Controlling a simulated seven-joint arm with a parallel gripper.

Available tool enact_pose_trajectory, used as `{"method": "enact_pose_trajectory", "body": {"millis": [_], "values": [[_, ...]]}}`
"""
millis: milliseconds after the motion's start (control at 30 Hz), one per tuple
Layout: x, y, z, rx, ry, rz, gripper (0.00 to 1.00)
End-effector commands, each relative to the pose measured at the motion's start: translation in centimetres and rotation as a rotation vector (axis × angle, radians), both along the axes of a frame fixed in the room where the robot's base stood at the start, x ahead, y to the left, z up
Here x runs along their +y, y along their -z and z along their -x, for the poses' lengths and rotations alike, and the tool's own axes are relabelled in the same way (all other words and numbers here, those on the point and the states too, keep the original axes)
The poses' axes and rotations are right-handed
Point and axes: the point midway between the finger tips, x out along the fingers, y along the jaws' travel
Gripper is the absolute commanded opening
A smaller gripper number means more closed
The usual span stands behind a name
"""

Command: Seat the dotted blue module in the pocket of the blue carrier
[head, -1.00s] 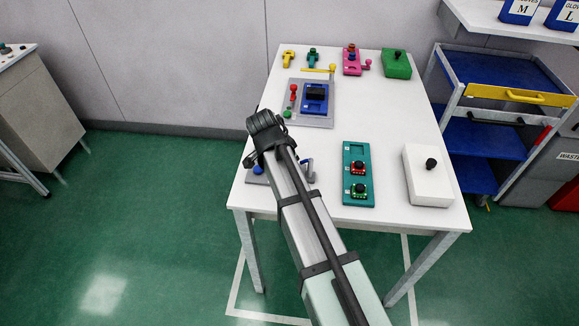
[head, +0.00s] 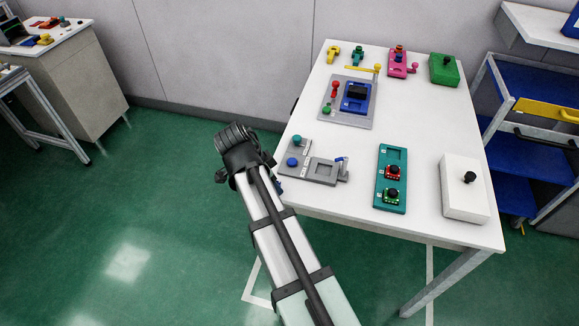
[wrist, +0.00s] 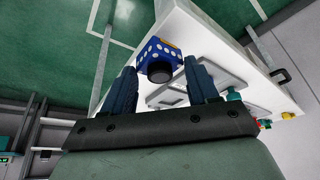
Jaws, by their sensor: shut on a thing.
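My gripper (wrist: 162,74) is shut on the dotted blue module (wrist: 150,50) in the wrist view. The module is a blue block with white dots and a black round knob, which sits between the fingertips. In the head view the end of my arm is left of the table's near left corner, and the module is hidden or too small to tell. The blue carrier (head: 346,104) stands on a grey plate (head: 364,122) toward the back left of the table. A black shape fills its middle; I cannot tell whether that is an open pocket.
A grey fixture (head: 322,171) with a square recess and blue and teal knobs is at the table's left edge. A teal board (head: 391,153), a white box (head: 464,200), a green block (head: 444,70) and a pink block (head: 398,70) stand around. The table's centre is clear.

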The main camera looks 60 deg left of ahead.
Motion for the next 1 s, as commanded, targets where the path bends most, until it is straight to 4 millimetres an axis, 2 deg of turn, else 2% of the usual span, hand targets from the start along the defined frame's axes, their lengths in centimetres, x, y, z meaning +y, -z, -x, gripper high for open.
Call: {"method": "enact_pose_trajectory", "body": {"millis": [67, 167, 400, 600, 1000], "values": [[0.2, -0.1, -0.1, 0.0, -0.009, -0.001, 0.23], [1.0, -0.2, -1.3, -0.001, -0.04, -0.001, 0.23], [3.4, -1.1, -7.7, -0.001, -0.198, -0.002, 0.23], [5.1, -1.7, -11.9, -0.001, -0.375, -0.002, 0.23], [8.4, -2.5, -16.6, 0.0, -0.806, -0.003, 0.23]]}}
